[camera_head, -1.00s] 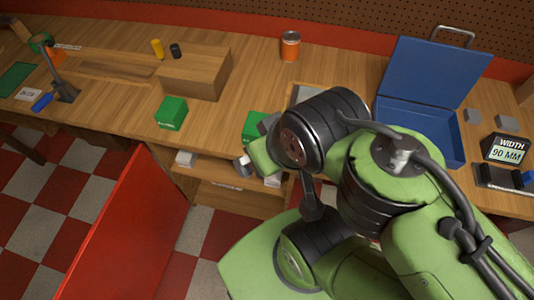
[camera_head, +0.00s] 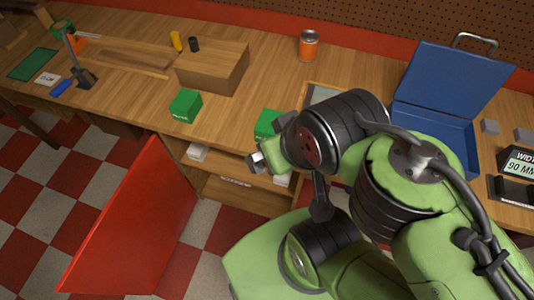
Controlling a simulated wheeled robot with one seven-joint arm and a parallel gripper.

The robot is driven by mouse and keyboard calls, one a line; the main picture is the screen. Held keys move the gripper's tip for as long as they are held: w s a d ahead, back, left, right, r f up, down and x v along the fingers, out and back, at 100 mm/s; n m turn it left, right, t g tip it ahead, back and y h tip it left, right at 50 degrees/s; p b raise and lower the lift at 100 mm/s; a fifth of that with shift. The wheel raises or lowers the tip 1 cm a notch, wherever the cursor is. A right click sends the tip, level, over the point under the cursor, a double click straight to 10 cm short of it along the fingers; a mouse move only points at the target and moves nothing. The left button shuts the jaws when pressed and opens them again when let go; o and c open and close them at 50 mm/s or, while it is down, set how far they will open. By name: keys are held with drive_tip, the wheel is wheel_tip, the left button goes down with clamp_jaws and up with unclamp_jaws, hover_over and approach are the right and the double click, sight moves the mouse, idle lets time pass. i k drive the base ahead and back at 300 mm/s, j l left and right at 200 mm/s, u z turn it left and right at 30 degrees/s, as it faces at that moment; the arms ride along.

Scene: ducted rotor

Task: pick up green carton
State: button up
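One green carton (camera_head: 185,106) stands upright near the front edge of the wooden workbench, left of my arm. A second green carton (camera_head: 267,123) stands to its right, partly hidden behind my arm. My gripper (camera_head: 257,162) shows only in part at the end of my green arm, in front of the bench edge and below the second carton. It appears apart from the left carton. Its fingers are too small and too covered to tell whether they are open or shut.
A wooden box (camera_head: 212,68) stands behind the left carton. An orange can (camera_head: 308,45) stands at the back. An open blue case (camera_head: 450,85) and a width display (camera_head: 520,163) are at right. A red panel (camera_head: 130,225) stands before the bench at left.

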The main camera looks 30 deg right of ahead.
sight(186, 105)
drive_tip(key=i+j+u, duration=0.1)
drive_tip(key=u, duration=0.35)
drive_tip(key=i+j+u, duration=0.15)
drive_tip(key=j+u, duration=0.15)
drive_tip(key=u, duration=0.15)
drive_tip(key=i+j+u, duration=0.1)
drive_tip(key=u, duration=0.35)
drive_tip(key=i+u, duration=0.25)
drive_tip(key=u, duration=0.2)
